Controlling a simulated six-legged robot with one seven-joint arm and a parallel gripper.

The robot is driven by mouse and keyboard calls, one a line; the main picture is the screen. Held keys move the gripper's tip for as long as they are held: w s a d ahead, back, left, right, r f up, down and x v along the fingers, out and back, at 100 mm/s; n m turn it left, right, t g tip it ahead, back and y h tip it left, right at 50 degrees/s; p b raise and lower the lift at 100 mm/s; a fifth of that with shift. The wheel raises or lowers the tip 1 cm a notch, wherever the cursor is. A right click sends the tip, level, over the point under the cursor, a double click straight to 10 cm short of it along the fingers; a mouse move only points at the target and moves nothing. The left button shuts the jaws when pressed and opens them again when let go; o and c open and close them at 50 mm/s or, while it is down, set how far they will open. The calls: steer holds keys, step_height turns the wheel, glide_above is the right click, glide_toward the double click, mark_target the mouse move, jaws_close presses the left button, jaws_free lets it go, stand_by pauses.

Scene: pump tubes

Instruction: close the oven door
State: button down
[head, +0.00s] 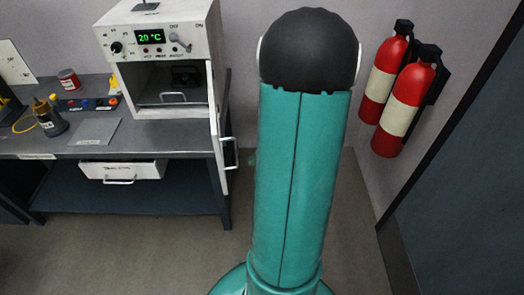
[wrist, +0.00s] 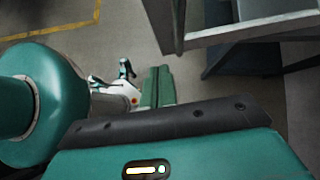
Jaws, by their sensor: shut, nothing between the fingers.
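The oven (head: 158,84) is a white box on the bench at the left of the head view, its display reading 20 °C. Its front is open and shows a dark interior with a small wire handle shape. The oven door (head: 217,140) stands swung out at the right side, seen almost edge-on, with a handle (head: 229,152) on its outer face. My gripper (wrist: 157,74) shows in the wrist view as two green fingers side by side, shut and empty, over the floor. In the head view my arm hides most of it. I see no contact with the door.
The grey bench (head: 45,142) holds a dark bottle (head: 48,118), a red can (head: 69,79) and a button box (head: 86,104). A white drawer (head: 122,170) hangs below. Two fire extinguishers (head: 405,105) hang on the right wall. Floor (head: 180,258) in front of the bench is clear.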

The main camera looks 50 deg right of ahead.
mark_target(232, 167)
steer(key=w+a+f, duration=0.2)
steer(key=w+a, duration=0.2)
steer(key=a, duration=0.1)
steer(key=shift+w+f, duration=0.25)
steer(key=shift+w, duration=0.05)
steer(key=shift+w+a, duration=0.15)
steer(key=shift+a, duration=0.05)
